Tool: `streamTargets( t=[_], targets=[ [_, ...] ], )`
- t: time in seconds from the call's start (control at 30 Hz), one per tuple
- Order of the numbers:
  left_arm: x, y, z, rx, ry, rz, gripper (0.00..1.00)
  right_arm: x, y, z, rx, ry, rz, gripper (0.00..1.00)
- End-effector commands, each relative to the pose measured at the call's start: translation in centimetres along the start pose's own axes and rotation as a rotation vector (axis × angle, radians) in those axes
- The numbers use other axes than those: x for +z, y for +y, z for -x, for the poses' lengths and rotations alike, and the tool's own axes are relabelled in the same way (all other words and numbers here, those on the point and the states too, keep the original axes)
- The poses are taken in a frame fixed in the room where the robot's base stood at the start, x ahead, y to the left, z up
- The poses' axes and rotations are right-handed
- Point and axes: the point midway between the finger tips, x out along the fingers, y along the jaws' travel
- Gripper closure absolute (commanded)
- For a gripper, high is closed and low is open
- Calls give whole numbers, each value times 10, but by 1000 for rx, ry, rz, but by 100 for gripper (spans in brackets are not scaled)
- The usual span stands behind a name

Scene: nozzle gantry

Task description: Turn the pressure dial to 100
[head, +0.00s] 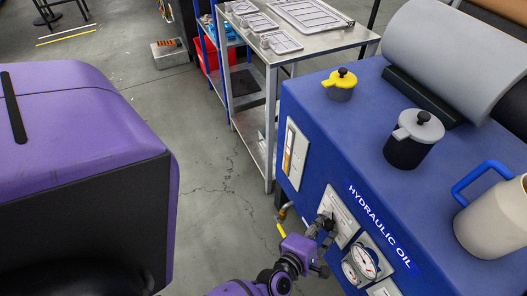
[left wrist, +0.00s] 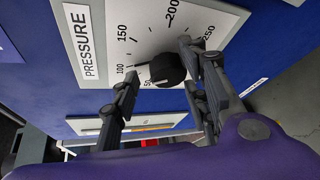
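The pressure dial is a black round knob (left wrist: 167,69) on a white plate (left wrist: 205,22) marked PRESSURE, with numbers from 50 to 250 around it. The knob's lower left side is near the 50 mark; I cannot tell its exact setting. My left gripper (left wrist: 160,58) is open, with one finger on each side of the knob. A gap shows at the left finger; I cannot tell whether the right finger touches. In the head view my left gripper (head: 325,224) is at the panel plate (head: 341,212) and hides the knob. My right gripper is in neither view.
The blue hydraulic oil cabinet (head: 308,115) carries a yellow-lidded pot (head: 340,87), a grey-lidded pot (head: 412,140) and a beige jug (head: 492,222). Two gauges (head: 366,262) sit beside the dial plate. A metal table (head: 335,42) stands behind.

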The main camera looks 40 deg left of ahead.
Motion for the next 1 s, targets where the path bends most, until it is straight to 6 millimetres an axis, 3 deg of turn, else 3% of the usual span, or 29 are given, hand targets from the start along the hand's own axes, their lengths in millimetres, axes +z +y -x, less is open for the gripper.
streamTargets(
  t=[0.23, 0.7, 1.0],
  targets=[
    [-2, -4, 17, -8, 3, 0, 58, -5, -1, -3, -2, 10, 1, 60],
    [-2, -2, 107, -4, 3, -2, 58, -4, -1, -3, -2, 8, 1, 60],
    [-2, -1, 122, -2, 3, 0, 58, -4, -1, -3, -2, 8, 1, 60]
  ],
)
